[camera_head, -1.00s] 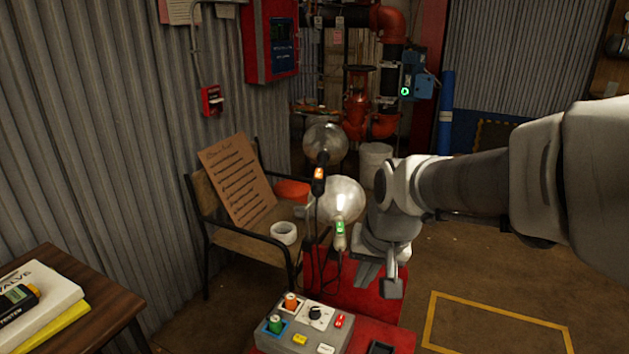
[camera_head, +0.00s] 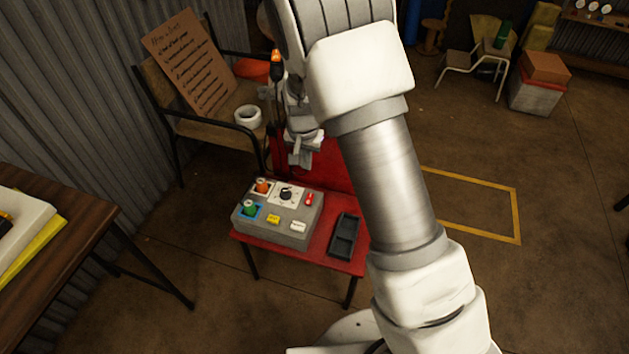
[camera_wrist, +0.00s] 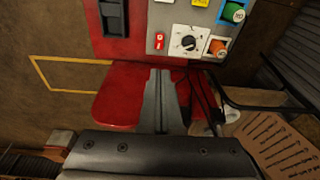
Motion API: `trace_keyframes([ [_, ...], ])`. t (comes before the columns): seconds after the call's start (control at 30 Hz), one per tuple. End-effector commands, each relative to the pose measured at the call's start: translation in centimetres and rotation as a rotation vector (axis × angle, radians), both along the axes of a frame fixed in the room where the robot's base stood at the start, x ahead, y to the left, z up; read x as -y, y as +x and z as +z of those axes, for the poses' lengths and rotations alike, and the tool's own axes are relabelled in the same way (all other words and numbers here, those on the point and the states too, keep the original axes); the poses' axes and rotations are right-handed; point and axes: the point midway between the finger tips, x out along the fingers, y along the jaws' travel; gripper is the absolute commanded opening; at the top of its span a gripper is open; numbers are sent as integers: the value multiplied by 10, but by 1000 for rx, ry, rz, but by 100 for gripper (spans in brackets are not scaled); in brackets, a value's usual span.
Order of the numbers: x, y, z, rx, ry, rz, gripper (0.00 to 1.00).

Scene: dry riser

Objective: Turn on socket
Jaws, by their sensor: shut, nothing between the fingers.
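A grey control box (camera_head: 285,228) sits on a red stand (camera_head: 335,262). It carries a small red switch (camera_head: 309,199), a black rotary knob (camera_head: 286,194) on a white plate, an orange button (camera_head: 263,186) and a green button (camera_head: 249,208). I cannot tell for certain which part is the socket. My gripper (camera_head: 300,158) is shut and empty, just behind the box, apart from it. In the wrist view the box is upside down; the shut fingertips (camera_wrist: 158,72) point toward the red switch (camera_wrist: 160,42), with the knob (camera_wrist: 188,43) beside it.
A black tray (camera_head: 344,236) lies on the stand right of the box. A chair (camera_head: 205,130) with a cardboard sign (camera_head: 190,65) and a white roll (camera_head: 248,116) stands behind left. A wooden table (camera_head: 60,235) is at left.

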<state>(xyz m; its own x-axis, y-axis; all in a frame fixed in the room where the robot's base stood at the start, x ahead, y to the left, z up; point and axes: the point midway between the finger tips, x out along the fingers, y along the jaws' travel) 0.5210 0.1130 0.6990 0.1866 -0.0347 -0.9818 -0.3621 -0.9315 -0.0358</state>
Motion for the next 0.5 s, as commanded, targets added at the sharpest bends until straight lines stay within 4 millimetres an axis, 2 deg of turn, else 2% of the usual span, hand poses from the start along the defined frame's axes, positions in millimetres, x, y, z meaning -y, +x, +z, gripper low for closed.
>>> trace_keyframes([
  [0.1,-4,4,-19,-8,-20,-8,0],
  [0.2,-6,6,-29,-9,-30,-14,0],
  [0.5,-8,7,-37,-9,-35,-19,0],
])
